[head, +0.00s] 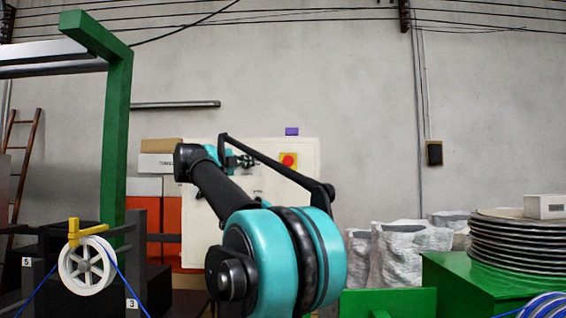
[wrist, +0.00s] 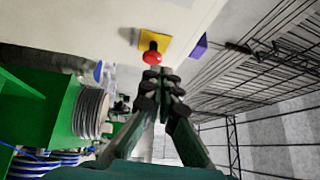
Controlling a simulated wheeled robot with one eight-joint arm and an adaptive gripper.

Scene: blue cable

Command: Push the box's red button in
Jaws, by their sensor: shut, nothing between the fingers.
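The red button (head: 289,160) sits on a yellow plate on the front of a pale box (head: 308,180) in the head view. In the wrist view the red button (wrist: 152,57) stands out from its yellow plate (wrist: 155,42) on the pale box face (wrist: 90,20). My gripper (head: 250,161) is shut and empty, to the left of the button in the head view. In the wrist view my gripper (wrist: 163,72) has its fingertips together close to the button, just below and right of it. I cannot tell whether they touch. My arm hides part of the box.
A small purple block (head: 292,131) is on the box's top edge, near the button. A green frame post (head: 116,140) stands at left. Grey sacks (head: 405,245) and a green stand with stacked discs (head: 510,245) are at right.

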